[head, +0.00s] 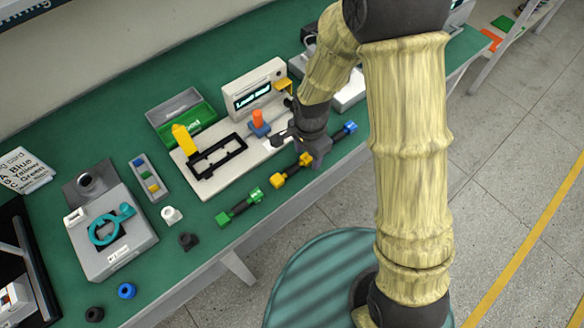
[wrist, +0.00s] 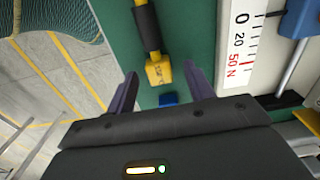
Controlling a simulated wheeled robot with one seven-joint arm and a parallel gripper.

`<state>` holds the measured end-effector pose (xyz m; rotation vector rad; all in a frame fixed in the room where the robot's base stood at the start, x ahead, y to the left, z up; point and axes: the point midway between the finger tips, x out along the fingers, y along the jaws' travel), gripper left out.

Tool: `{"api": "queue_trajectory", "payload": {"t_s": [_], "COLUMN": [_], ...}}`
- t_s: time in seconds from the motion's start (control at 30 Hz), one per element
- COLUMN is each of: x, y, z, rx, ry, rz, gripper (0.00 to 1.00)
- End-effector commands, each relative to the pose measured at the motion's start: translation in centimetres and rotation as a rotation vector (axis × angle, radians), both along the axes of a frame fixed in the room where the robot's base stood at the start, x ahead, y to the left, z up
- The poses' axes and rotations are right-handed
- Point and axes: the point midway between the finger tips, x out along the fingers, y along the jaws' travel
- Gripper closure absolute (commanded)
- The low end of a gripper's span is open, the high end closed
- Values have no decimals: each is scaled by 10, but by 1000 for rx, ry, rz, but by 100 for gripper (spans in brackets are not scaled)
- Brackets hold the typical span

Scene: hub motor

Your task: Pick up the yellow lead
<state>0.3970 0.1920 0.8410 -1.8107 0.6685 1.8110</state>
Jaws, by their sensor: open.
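The yellow lead (head: 279,180) has yellow ends and a black middle and lies on the green bench near its front edge. In the wrist view, the lead's near yellow end (wrist: 160,73) shows between my open fingertips, with its black middle running away from me. My gripper (head: 312,150) is over the right end of the lead in the head view and partly covers that area. The gripper also shows in the wrist view (wrist: 160,80), open with nothing held. Its height above the lead is hard to tell.
A green lead (head: 240,207) lies left of the yellow one and a blue lead (head: 350,127) lies right. A blue end (wrist: 168,99) shows close to my gripper. The white test stand (head: 213,186) with a force scale (wrist: 241,40) stands behind the leads. The bench front drops to the floor.

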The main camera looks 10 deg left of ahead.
Motion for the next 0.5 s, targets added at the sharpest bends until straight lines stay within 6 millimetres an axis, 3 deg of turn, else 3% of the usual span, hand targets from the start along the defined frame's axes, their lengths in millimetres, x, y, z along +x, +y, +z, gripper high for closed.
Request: {"api": "queue_trajectory", "payload": {"t_s": [0.23,0.5], "x": [0,0], "y": [0,0], "z": [0,0], "rx": [0,0], "ry": [0,0], "rz": [0,0], "gripper": [47,96]}}
